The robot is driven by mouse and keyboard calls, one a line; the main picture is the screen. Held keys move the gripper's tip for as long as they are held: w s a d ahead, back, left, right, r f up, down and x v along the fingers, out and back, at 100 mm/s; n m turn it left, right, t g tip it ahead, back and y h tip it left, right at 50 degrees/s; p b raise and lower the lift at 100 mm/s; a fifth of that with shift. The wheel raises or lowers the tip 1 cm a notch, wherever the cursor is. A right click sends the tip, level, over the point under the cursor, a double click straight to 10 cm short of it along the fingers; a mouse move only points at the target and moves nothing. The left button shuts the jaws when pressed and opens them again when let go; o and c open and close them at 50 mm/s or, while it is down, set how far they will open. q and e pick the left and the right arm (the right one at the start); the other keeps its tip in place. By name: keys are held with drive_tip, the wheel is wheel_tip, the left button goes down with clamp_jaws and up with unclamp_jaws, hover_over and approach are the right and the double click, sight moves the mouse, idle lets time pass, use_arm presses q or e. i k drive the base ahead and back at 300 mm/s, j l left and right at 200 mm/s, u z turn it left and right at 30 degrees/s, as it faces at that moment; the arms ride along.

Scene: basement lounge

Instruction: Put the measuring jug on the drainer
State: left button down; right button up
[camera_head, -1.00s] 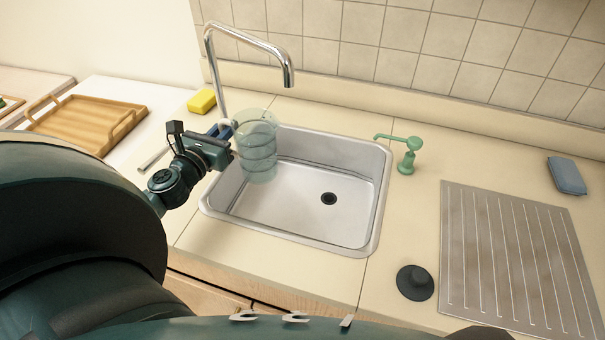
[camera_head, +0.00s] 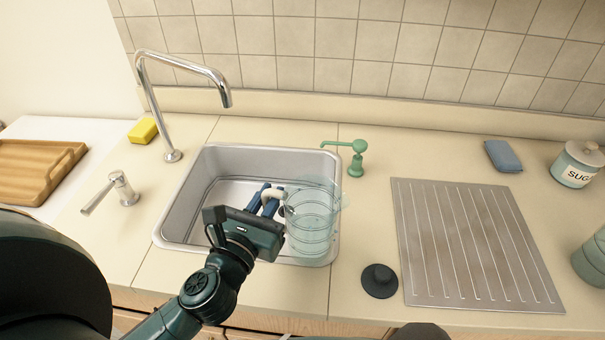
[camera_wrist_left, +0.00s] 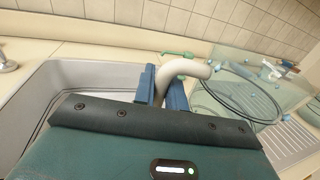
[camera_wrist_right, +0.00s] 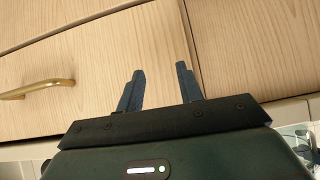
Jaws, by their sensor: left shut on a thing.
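The clear measuring jug (camera_head: 312,225) is in my left gripper (camera_head: 272,200), over the right part of the sink in the head view. The gripper is shut on its pale handle (camera_wrist_left: 183,76), seen between the blue fingers in the left wrist view. The jug looks upright in the head view. The drainer (camera_head: 470,240) is a grey ribbed metal plate on the counter, right of the sink and apart from the jug. My right gripper (camera_wrist_right: 160,90) is open and empty in front of wooden cabinet fronts.
The sink (camera_head: 200,200) has a chrome tap (camera_head: 160,100) behind it. A green soap dispenser (camera_head: 356,160) and a dark sink plug (camera_head: 379,281) stand between sink and drainer.

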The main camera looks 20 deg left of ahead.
sight(468, 229)
drive_tip(key=l, duration=0.25)
drive_tip(key=k+l+z, duration=0.15)
drive_tip(key=l, duration=0.15)
drive_tip(key=i+l+z, duration=0.1)
drive_tip(key=l, duration=0.3)
drive_tip(key=i+l, duration=0.15)
drive_tip(key=l, duration=0.3)
drive_tip(key=i+l+z, duration=0.25)
drive_tip(key=i+l, duration=0.05)
drive_tip(key=i, duration=0.05)
